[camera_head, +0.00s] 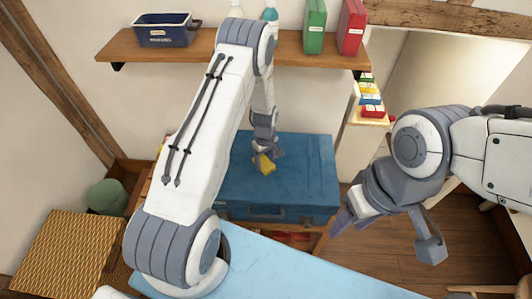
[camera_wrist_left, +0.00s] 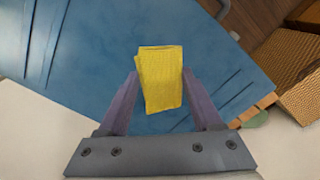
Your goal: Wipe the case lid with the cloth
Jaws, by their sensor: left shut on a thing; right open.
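The blue case (camera_head: 308,180) lies flat and closed, with its handle toward me. Its lid (camera_wrist_left: 95,65) fills much of the left wrist view. My left gripper (camera_head: 265,156) is over the lid, left of its middle. It is shut on the yellow cloth (camera_wrist_left: 160,80), which is folded into a small pad between the fingers. The cloth also shows in the head view (camera_head: 264,164). I cannot tell whether the cloth touches the lid. My right gripper (camera_head: 385,222) is open and empty, off to the right of the case. Part of the case is hidden behind my left arm.
A wooden shelf (camera_head: 195,46) above the case holds a navy bin (camera_head: 164,30), bottles, a green binder (camera_head: 314,27) and a red binder (camera_head: 351,27). A woven box (camera_head: 70,252) stands at the left, near a green round object (camera_head: 107,197). Wooden floor shows at right.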

